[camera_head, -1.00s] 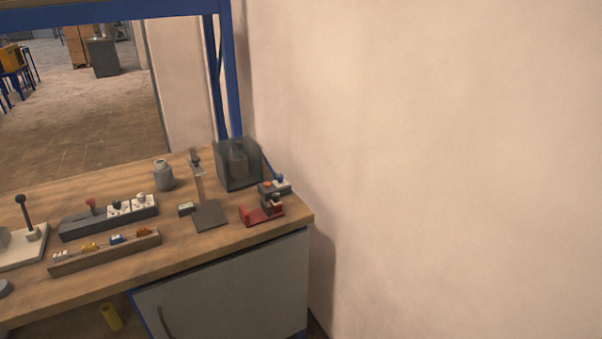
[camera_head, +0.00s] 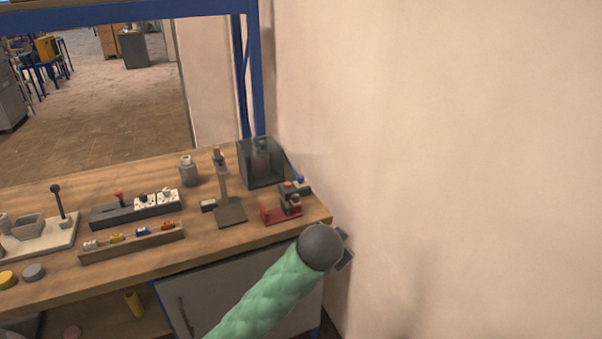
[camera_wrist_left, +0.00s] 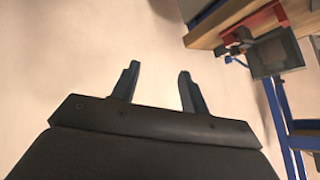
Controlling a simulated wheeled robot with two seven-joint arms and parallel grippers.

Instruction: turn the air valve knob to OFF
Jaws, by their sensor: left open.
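A small device with a red base (camera_head: 281,213) stands at the bench's right front corner. My left arm, in a green sleeve, reaches up from the bottom. Its gripper (camera_head: 344,257) is right of the bench corner, partly hidden by the dark wrist, apart from the devices. In the left wrist view my gripper (camera_wrist_left: 158,74) is open and empty; the red base (camera_wrist_left: 268,18) is at upper right.
A clear dark-tinted box (camera_head: 261,168) stands behind the devices, with a stand (camera_head: 228,210) to their left. A long rack (camera_head: 130,243) and a switch strip (camera_head: 137,208) lie further left. The bare wall (camera_head: 450,150) is close on the right.

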